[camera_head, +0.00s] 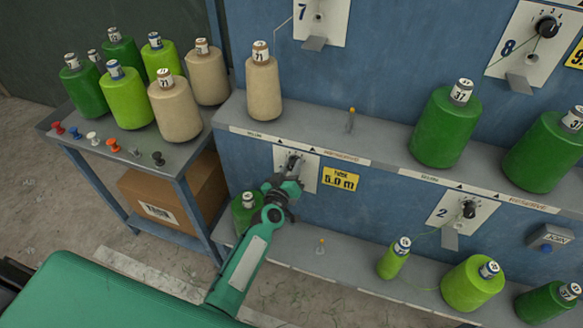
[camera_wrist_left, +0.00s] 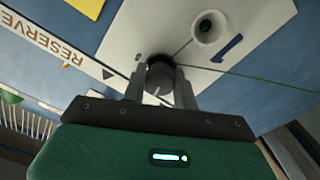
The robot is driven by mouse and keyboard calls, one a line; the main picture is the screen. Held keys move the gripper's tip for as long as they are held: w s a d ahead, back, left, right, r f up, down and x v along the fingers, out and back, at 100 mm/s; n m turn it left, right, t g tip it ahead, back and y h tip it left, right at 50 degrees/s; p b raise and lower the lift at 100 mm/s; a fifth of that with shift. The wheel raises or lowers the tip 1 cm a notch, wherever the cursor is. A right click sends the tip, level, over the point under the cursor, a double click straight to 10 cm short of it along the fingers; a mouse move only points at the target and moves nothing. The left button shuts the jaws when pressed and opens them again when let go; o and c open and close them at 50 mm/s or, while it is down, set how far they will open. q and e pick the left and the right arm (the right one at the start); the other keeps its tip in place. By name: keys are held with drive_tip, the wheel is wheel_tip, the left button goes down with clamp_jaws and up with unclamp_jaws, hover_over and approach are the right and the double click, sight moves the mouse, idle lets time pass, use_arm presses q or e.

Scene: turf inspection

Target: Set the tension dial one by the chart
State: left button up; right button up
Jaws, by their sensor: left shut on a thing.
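My left gripper (camera_head: 288,182) reaches up to the white dial plate (camera_head: 311,172) on the lower left of the blue machine front. In the left wrist view the plate carries a blue "1" and a white guide eye (camera_wrist_left: 211,27) with a green thread. The dark round tension dial (camera_wrist_left: 160,76) sits between the two fingers of my left gripper (camera_wrist_left: 159,90), which is shut on it. A pale mark shows on the dial's face. The fingers hide its sides and part of its scale. The chart cannot be made out. My right gripper is out of view.
A yellow label (camera_head: 341,179) reading 5.0 m is right of the plate. Dial two's plate (camera_head: 465,220) is farther right. A green cone (camera_head: 243,212) stands beside my left arm. The ledge (camera_head: 330,130) above carries cones. A side table (camera_head: 190,150) with cones and pegs stands left.

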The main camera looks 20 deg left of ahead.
use_arm(q)
drive_tip(key=n, duration=0.3)
drive_tip(key=shift+n, duration=1)
drive_tip(key=o, duration=1)
